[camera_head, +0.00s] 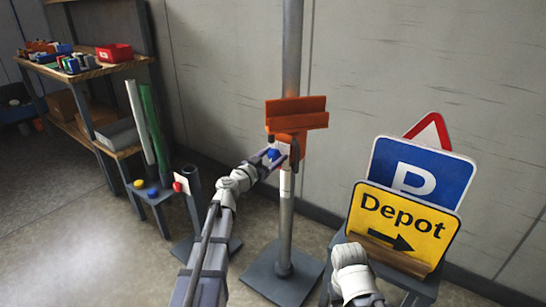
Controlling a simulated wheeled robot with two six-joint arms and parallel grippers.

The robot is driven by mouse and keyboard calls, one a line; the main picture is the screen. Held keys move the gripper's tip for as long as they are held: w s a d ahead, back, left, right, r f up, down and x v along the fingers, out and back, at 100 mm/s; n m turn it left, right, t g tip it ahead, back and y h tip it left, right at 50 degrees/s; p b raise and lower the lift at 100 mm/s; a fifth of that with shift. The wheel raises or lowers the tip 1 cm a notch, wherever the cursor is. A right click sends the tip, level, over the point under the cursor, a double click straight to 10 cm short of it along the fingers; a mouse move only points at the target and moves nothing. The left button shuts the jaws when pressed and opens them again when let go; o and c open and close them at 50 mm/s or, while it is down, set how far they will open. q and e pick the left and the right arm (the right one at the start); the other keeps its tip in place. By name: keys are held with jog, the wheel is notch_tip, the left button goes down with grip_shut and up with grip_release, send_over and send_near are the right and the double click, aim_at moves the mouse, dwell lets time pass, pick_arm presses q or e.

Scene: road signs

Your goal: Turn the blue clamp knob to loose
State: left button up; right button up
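The blue clamp knob (273,154) is on the front of an orange clamp (291,142) fixed to a grey upright post (292,60). My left gripper (271,158) reaches up to the knob from below left, with its fingers at the knob's sides. The view is too small to tell whether they press on it. How far the knob is turned cannot be made out. My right arm's white wrist (351,268) is low at the right, in front of the yellow sign's lower left corner. Its fingers cannot be made out.
A yellow Depot sign (402,222), a blue P sign (421,172) and a red-edged triangle sign (431,129) stand in a rack at the right. A wooden shelf (90,71) with bins is at the left. A small stand (154,196) holds coloured knobs. The post's base plate (268,277) lies on the floor.

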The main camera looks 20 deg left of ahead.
pick_arm(q)
jog(key=c, duration=1)
jog(key=shift+c, duration=0.2)
